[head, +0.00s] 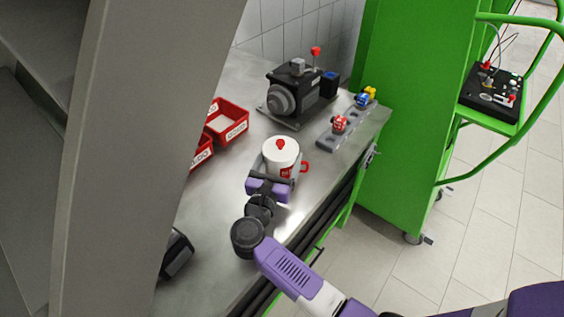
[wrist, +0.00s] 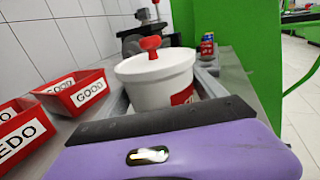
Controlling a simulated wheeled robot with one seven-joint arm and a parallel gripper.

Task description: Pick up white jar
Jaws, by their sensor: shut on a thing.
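The white jar (head: 281,155) has a white lid with a red knob, red marking on its side and a red handle at its right. My gripper (head: 272,173) is at the jar's near side, low on its body, and is shut on it. In the wrist view the jar (wrist: 155,82) stands upright just beyond the purple gripper body (wrist: 175,150). The fingertips are mostly hidden, and I cannot tell whether the jar's base touches the metal bench (head: 225,215).
Red bins (head: 228,128) marked GOOD and REDO stand left of the jar. A dark pump (head: 292,95) stands behind it. A grey holder with red and blue valves (head: 340,125) is at the right edge. A grey panel (head: 140,130) blocks the left. A green cabinet (head: 405,130) stands right.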

